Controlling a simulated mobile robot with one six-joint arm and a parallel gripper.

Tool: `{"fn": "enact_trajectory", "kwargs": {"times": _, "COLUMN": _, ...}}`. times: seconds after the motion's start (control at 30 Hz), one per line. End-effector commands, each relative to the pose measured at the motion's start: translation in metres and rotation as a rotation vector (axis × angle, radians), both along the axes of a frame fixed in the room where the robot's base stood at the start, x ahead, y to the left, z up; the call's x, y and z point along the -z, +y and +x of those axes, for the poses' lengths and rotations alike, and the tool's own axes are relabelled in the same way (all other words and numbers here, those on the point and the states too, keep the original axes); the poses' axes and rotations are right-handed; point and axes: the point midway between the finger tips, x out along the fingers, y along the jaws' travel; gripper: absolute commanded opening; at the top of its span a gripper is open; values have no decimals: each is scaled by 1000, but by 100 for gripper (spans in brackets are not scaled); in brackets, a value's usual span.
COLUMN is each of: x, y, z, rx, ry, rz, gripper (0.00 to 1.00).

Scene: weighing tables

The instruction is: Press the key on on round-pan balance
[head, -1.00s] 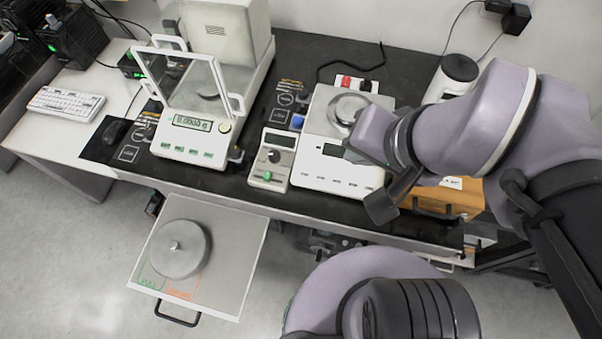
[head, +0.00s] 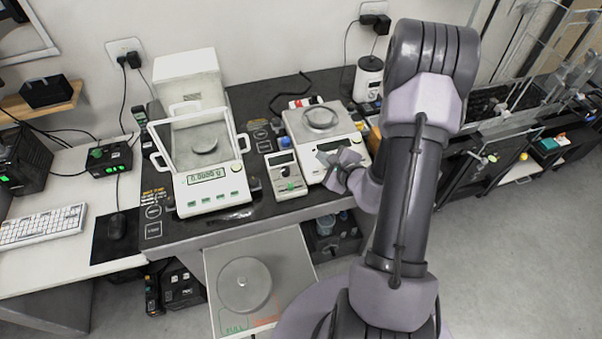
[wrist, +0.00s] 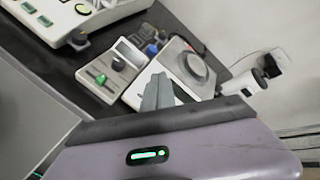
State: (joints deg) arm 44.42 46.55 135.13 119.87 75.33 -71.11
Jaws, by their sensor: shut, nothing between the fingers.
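The round-pan balance (head: 297,122) stands on the dark table, white with a round metal pan (head: 320,118) on top. In the wrist view the same balance (wrist: 135,92) is at upper middle, its pan (wrist: 193,68) to the right of my fingers. My gripper (head: 328,158) is shut and empty, over the front part of the balance in the head view. It also shows in the wrist view (wrist: 158,88), fingers together. My gripper and wrist hide much of the balance's front panel; I cannot make out its keys or tell whether the fingers touch it.
A small meter with a green knob (head: 288,184) stands just left of the balance. A larger balance with a glass draft shield (head: 213,192) stands further left. A pull-out board (head: 295,262) with a metal disc juts out in front.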

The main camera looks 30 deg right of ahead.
Motion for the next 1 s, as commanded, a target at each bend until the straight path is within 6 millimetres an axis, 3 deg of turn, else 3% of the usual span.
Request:
{"fn": "enact_trajectory", "kwargs": {"times": 0.4, "x": 7, "y": -2, "z": 0, "rx": 7, "ry": 2, "rz": 1, "gripper": 0}}
{"fn": "enact_trajectory", "kwargs": {"times": 1.0, "x": 83, "y": -7, "z": 22, "rx": 5, "ry": 3, "rz": 0, "gripper": 0}}
